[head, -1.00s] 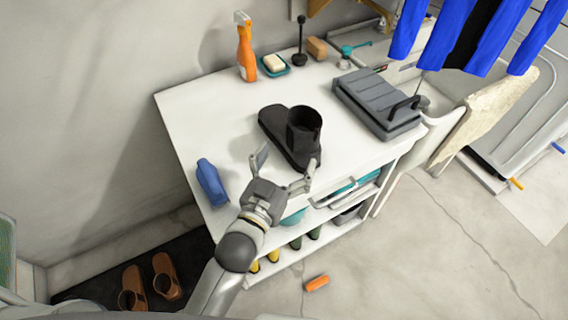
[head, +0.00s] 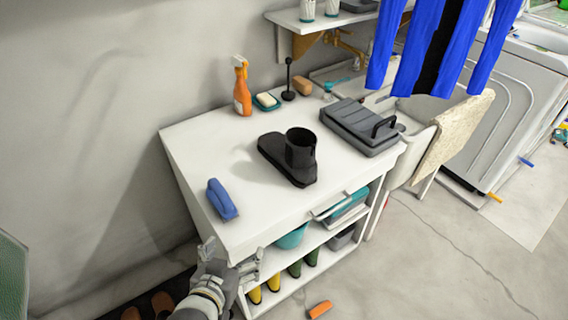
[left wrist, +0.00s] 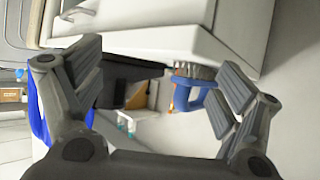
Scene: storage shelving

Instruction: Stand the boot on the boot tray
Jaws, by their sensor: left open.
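The black boot (head: 301,153) stands on the white cabinet top (head: 200,150), its round opening facing up. In the head view my left gripper (head: 232,256) is open and empty by the cabinet's near left corner, apart from the boot. Its two open fingers (left wrist: 160,90) also show in the left wrist view. A dark shape between them there is unclear. A dark mat (head: 181,284), which looks like the boot tray, is partly visible on the floor at lower left, with brown footwear (head: 162,304) on it. My right gripper is out of view.
On the cabinet are a blue object (head: 222,199), an orange spray bottle (head: 242,90), a soap dish (head: 266,101) and a grey case (head: 362,128). Shelves below hold yellow boots (head: 272,284) and green boots (head: 303,265). An orange block (head: 320,309) lies on the floor.

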